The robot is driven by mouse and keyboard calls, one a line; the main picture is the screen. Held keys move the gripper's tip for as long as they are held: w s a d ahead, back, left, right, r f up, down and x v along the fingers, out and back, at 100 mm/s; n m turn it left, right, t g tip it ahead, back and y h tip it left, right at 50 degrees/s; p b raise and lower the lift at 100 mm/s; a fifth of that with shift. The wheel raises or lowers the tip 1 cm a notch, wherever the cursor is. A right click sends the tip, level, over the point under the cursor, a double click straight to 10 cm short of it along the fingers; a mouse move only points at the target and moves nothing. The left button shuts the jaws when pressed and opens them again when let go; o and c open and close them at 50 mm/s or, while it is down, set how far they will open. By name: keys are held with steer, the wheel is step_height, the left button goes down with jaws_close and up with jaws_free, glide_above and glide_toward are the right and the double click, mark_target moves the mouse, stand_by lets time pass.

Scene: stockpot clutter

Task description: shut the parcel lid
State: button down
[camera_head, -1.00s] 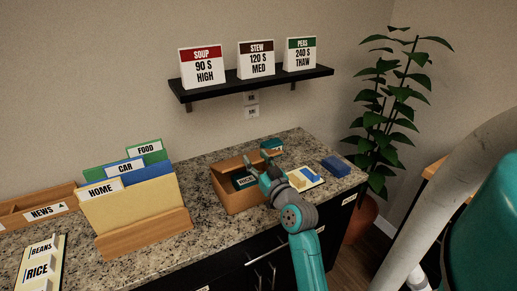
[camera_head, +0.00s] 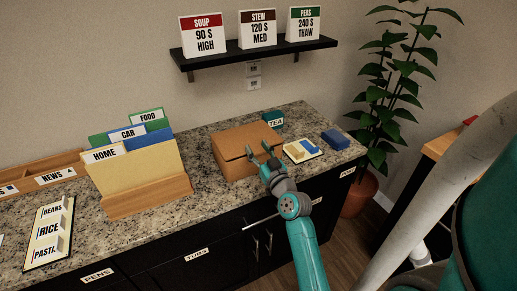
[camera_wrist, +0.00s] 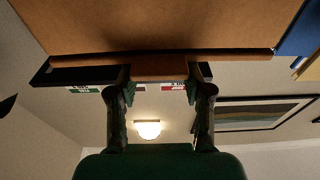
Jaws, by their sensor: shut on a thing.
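The parcel, a brown cardboard box (camera_head: 233,170), stands on the granite counter. Its lid (camera_head: 238,140) lies down over the top, and the inside is hidden. My gripper (camera_head: 262,153) is at the right front edge of the lid. In the wrist view, the lid (camera_wrist: 165,25) fills the top of the picture, and its front tab (camera_wrist: 160,68) sits between the two fingers of my gripper (camera_wrist: 160,88). The gripper is shut on this tab. Whether the lid is fully flush along its edge cannot be told.
A green TEA box (camera_head: 273,119) stands behind the parcel. A small tray (camera_head: 303,150) with blocks and a blue block (camera_head: 335,139) lie to its right. A file holder (camera_head: 150,196) stands left. A shelf (camera_head: 262,59) with signs hangs above.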

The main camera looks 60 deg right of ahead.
steer(key=shift+f, duration=0.1)
steer(key=shift+c, duration=2.2)
jaws_free()
steer(key=v, duration=1.2)
